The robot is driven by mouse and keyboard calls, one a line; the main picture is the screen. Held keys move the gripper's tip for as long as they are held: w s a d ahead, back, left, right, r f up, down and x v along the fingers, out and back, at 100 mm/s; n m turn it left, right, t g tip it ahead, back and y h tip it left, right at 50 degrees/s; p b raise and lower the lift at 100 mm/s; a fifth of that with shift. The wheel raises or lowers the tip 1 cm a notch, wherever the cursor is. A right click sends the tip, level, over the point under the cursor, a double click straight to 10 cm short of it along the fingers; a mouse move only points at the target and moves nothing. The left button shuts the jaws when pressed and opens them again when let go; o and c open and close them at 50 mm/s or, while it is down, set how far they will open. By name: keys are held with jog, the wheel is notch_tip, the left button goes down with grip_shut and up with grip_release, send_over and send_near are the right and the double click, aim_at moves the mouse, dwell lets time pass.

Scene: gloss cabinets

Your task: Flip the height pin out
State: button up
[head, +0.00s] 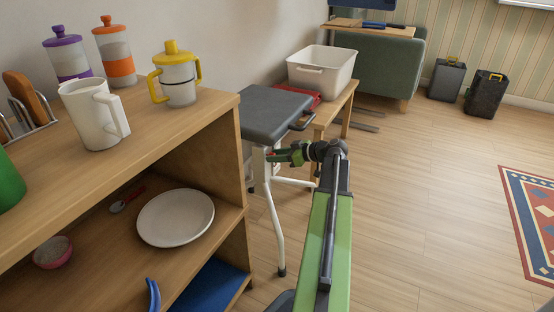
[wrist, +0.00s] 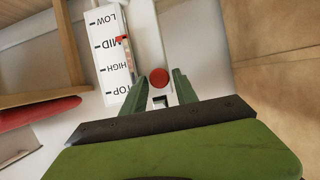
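The height pin shows in the wrist view as a round red knob (wrist: 159,78) on the pale stool column. The stool (head: 272,110) in the head view has a dark grey seat and white legs. My gripper (head: 272,155) is beside the column under the seat. In the wrist view my gripper (wrist: 160,84) has its green fingers apart, one on each side of the knob; whether they touch it is unclear. A white scale (wrist: 110,55) left of the knob reads LOW, MID, HIGH, TOP, with a red marker (wrist: 122,39) near MID.
A wooden shelf unit (head: 190,125) with cups and a plate (head: 176,217) stands close left of the stool. A low wooden table (head: 336,105) with a white bin (head: 321,72) is behind it. The floor to the right is open, with a patterned rug (head: 535,215).

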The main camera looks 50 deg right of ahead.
grip_shut()
dwell(1.5)
